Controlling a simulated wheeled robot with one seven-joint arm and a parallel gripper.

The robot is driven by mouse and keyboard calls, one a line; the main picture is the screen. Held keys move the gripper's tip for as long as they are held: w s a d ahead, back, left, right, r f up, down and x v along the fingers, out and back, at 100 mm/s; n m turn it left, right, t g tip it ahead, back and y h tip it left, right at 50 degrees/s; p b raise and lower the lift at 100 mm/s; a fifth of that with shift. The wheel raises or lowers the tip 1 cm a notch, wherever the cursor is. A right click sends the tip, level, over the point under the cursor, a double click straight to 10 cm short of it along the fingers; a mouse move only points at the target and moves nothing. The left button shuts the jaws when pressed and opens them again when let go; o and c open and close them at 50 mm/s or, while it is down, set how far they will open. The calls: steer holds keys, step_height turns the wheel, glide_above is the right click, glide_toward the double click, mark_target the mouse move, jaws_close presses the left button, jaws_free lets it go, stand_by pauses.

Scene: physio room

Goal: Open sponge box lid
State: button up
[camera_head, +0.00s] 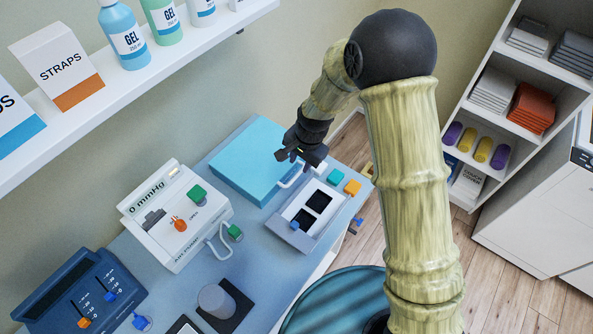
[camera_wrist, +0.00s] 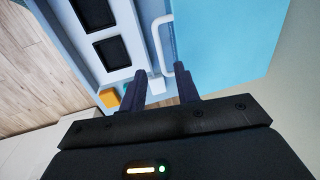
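The sponge box has a flat light blue lid (camera_head: 252,163) and stands on the blue table against the wall. The lid looks shut. A white bar handle (camera_head: 293,180) is at its near right edge. In the wrist view, the lid (camera_wrist: 228,40) fills the upper right and the handle (camera_wrist: 156,45) runs along its left edge. My gripper (camera_head: 301,158) is over the handle side of the lid. In the wrist view, my gripper's (camera_wrist: 162,82) two dark fingers are apart, with the handle's near end just ahead of them. Whether they touch it I cannot tell.
A grey-white tray (camera_head: 273,223) with dark pads lies beside the box, with teal (camera_head: 335,177) and orange (camera_head: 352,187) blocks beyond. A pressure device (camera_head: 165,237) stands to the left. A wall shelf (camera_head: 120,80) with bottles hangs above. A shelf unit (camera_head: 478,195) stands at right.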

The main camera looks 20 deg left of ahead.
mark_target(295, 176)
steer(key=f, duration=0.2)
steer(key=a+f+p, duration=0.1)
steer(key=f, duration=0.4)
steer(key=shift+w+a+f+p, duration=0.15)
steer(key=shift+w+f+p, duration=0.05)
steer(key=shift+w+p, duration=0.1)
steer(key=shift+c, duration=0.2)
jaws_close()
